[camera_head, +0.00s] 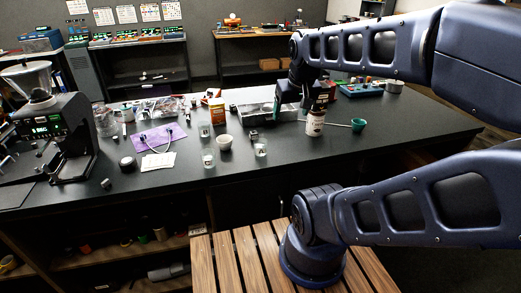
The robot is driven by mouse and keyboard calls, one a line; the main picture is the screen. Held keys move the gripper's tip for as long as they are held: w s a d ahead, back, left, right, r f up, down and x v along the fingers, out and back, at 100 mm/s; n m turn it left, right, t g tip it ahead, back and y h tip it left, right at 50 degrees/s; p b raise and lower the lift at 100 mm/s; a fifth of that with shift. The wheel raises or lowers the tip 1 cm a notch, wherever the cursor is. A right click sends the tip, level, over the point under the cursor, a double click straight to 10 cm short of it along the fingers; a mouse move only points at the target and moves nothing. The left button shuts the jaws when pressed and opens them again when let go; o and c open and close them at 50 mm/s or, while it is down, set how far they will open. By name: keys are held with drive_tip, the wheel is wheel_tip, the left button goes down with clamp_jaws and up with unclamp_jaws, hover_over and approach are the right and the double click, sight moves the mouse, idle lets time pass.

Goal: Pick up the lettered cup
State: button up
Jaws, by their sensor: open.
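A white cup with dark marks that look like lettering (315,127) stands upright on the black workbench (340,165), right of the middle. The marks are too small to read. My gripper (312,107) is open and comes down from above, directly over this cup. Its dark end hides the cup's upper part, and I cannot tell whether the fingers touch the cup or stand around its rim.
A plain pale cup (224,142) and several clear glasses, one here (208,159), stand to the left. An orange box (217,112) and tray (257,113) lie behind.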

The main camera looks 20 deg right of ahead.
drive_tip(key=w+a+f+n+g+h, duration=0.1)
drive_tip(key=w+a+f+n+g, duration=0.1)
drive_tip(key=w+f+n, duration=0.75)
drive_tip(key=w+a+f+n+g+h, duration=0.1)
drive_tip(key=w+a+f+n+g, duration=0.15)
drive_tip(key=w+f+n, duration=0.65)
drive_tip(key=shift+n, duration=0.95)
drive_tip(key=shift+w+d+f, duration=0.25)
drive_tip(key=shift+w+f, duration=0.3)
drive_tip(key=shift+f, duration=0.75)
drive_tip(key=shift+w+d+f, duration=0.2)
drive_tip(key=shift+w+f, duration=0.4)
drive_tip(key=shift+f, duration=0.7)
drive_tip(key=shift+w+d+f, duration=0.25)
drive_tip(key=shift+w+f, duration=0.3)
drive_tip(key=shift+f, duration=0.75)
drive_tip(key=c, duration=1.1)
drive_tip(key=shift+r, duration=0.15)
wheel_tip(320, 180, up, 20)
drive_tip(key=shift+f, duration=0.2)
